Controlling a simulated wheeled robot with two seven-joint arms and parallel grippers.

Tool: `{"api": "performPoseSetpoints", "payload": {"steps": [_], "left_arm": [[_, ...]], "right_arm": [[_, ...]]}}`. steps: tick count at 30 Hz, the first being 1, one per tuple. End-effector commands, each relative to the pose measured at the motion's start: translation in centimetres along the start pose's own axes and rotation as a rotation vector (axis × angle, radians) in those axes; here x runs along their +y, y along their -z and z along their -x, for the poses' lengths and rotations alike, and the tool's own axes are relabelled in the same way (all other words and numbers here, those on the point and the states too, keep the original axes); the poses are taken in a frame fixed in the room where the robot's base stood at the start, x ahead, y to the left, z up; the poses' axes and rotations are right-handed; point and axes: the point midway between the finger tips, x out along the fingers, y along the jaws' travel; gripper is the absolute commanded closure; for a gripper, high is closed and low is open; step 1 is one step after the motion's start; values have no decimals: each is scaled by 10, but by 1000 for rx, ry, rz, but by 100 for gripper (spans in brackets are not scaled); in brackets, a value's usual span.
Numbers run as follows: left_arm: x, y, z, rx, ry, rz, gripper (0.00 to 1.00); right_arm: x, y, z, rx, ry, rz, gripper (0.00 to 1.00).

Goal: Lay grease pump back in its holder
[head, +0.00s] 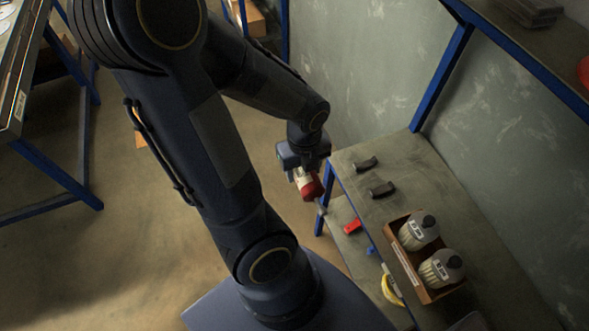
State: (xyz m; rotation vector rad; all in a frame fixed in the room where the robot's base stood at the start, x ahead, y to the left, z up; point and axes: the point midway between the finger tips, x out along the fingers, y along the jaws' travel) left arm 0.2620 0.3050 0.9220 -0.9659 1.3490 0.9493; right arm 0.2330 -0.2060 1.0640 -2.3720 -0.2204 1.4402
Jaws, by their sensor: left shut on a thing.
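My left gripper (303,172) is shut on a red and white cylindrical thing (312,189), which looks like the grease pump. It is held in the air just left of the shelf's near corner, tilted, with its red end pointing down and right. The gripper hides part of it. Two small dark blocks (364,163) (381,189) stand apart on the shelf top to the right and look like the holder. Nothing lies across them. My right gripper is not in view.
The grey shelf top (410,160) has blue posts and stands against a wall. A wooden tray (398,258) holds two ribbed jars (418,231) (441,269). A lower shelf carries a red item (352,227) and a yellow ring (391,290). Another blue-framed rack (55,175) stands at left.

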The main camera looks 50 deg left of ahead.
Motion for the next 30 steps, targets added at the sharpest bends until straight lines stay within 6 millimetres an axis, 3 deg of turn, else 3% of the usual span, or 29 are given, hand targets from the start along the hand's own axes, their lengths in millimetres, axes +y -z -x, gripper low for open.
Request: {"api": "performPoseSetpoints", "payload": {"steps": [25,30], "left_arm": [[-131,0,-27,-2,1,-2,100],[-154,0,-41,-2,1,-1,100]], "right_arm": [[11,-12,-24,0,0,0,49],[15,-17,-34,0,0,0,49]]}}
